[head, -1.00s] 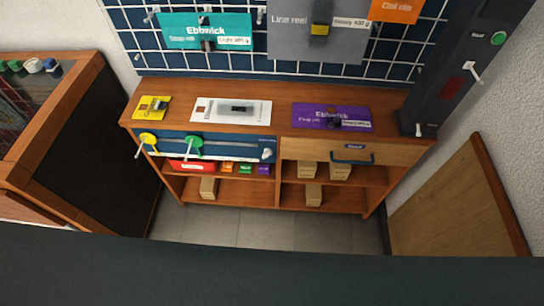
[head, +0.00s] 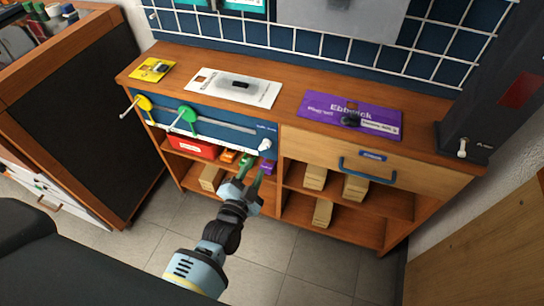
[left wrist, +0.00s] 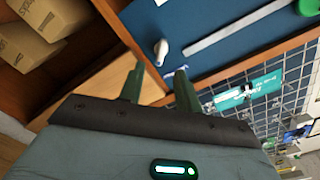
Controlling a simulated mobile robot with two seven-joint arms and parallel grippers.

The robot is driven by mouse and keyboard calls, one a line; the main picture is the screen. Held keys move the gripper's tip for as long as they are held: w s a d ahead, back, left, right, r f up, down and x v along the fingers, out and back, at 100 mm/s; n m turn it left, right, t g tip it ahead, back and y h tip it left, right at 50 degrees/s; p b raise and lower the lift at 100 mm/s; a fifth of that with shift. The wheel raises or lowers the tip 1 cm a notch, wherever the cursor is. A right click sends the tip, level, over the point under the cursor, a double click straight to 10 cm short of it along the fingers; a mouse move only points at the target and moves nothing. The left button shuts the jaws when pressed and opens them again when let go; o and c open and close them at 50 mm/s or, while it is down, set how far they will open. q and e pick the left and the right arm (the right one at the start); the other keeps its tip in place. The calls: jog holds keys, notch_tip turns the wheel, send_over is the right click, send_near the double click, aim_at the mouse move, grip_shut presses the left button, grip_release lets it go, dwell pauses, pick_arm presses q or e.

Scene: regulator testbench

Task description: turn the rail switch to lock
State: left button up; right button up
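A white switch knob (head: 265,145) sits at the right end of the blue panel (head: 228,137) on the shelf unit's front. In the left wrist view the white knob (left wrist: 161,50) is just beyond the fingertips, near a pale rail (left wrist: 235,32). A yellow knob (head: 143,103) and a green knob (head: 187,114) are on the panel's rail to the left. My left gripper (head: 252,168) is open and empty, below the white knob in the head view. Its fingers (left wrist: 158,78) are apart and not visibly touching the knob. My right gripper is not in view.
A drawer with a blue handle (head: 367,169) is right of the panel. Below are a red bin (head: 192,147) and cardboard boxes (head: 323,213). A dark column with another small lever (head: 462,148) stands at the right. Clear floor (head: 300,260) lies in front.

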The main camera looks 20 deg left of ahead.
aim_at(263, 149)
pick_arm(q)
jog(key=w+b, duration=0.1)
jog(key=w, duration=0.5)
jog(key=shift+w, duration=0.35)
jog(key=shift+w+d, duration=0.1)
jog(key=shift+w, duration=0.55)
grip_shut()
